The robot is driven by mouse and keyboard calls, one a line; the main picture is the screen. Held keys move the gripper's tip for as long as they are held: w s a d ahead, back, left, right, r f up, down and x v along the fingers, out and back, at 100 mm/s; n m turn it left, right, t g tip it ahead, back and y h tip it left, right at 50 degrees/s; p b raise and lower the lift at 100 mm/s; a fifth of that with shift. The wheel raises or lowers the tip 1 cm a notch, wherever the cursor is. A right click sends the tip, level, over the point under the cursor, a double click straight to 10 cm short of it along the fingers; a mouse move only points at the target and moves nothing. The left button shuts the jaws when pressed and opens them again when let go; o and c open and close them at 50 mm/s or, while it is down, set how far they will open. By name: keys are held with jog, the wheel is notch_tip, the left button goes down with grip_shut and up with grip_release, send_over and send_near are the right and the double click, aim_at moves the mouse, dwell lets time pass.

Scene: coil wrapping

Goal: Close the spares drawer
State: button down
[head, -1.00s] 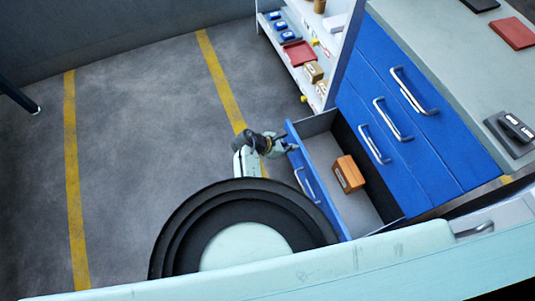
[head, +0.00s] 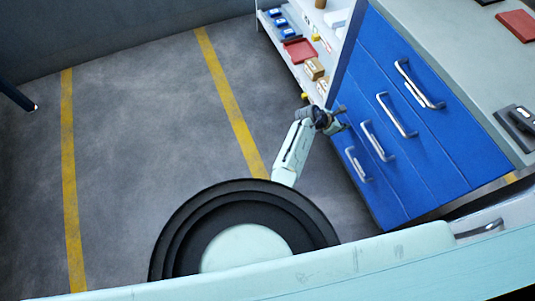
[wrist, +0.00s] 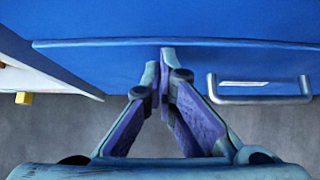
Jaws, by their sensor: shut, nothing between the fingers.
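The spares drawer (head: 374,192) is the lowest blue drawer of the cabinet, with a silver bar handle (head: 357,165). In the head view its front looks flush with the fronts above, and its inside and the orange-brown box are hidden. My gripper (head: 343,121) is shut and empty at the far end of the drawer front, away from the handle. In the wrist view the shut fingertips (wrist: 161,55) are at the blue front just below a long edge, left of a handle (wrist: 260,98); they look touching or nearly so.
More blue drawers with silver handles (head: 397,115) stand above, under a grey worktop (head: 440,50). A white shelf (head: 290,60) with boxes and a red tray (head: 299,51) stands beyond the cabinet. The floor (head: 150,130) to the left is clear.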

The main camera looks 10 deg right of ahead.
jog(key=shift+w+d+r, duration=0.1)
jog(key=shift+w+d, duration=0.05)
jog(key=shift+d, duration=0.25)
jog(key=shift+d+r, duration=0.1)
jog(key=s+a+r+p, duration=0.2)
jog(key=a+r, duration=0.4)
jog(key=a, duration=0.5)
jog(key=shift+s+a+r+p, duration=0.15)
jog(key=shift+a+p, duration=0.15)
jog(key=shift+p, duration=0.15)
